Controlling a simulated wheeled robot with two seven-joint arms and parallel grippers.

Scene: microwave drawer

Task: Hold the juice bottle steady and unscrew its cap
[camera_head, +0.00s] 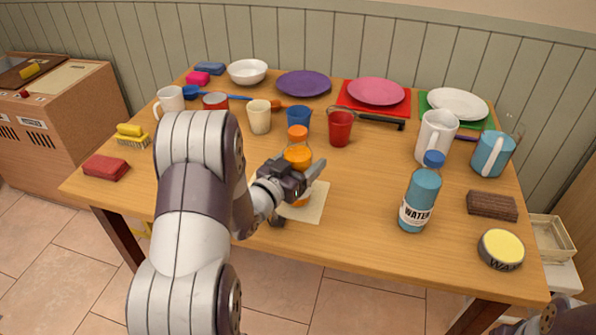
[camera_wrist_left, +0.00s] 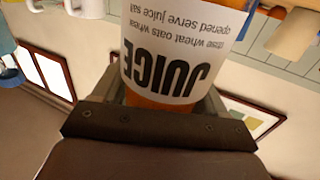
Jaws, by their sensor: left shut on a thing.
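The juice bottle (camera_head: 297,156) is orange with an orange cap (camera_head: 297,133) on top. It stands upright over a pale square mat (camera_head: 312,207) near the middle of the table's front. My left gripper (camera_head: 303,180) is shut around the bottle's body. In the left wrist view the bottle's white label (camera_wrist_left: 185,45) reads JUICE upside down, right at my jaws (camera_wrist_left: 160,120). The lower part of the bottle is mostly hidden by the gripper. The right gripper does not show; only a bit of my right arm is at the bottom right corner.
A blue water bottle (camera_head: 420,198) stands right of the mat on the table (camera_head: 365,235). A red cup (camera_head: 340,128), a blue cup (camera_head: 299,118) and a cream cup (camera_head: 259,117) stand behind the juice bottle. A yellow-topped tin (camera_head: 501,248) and a brown sponge (camera_head: 492,206) lie at right.

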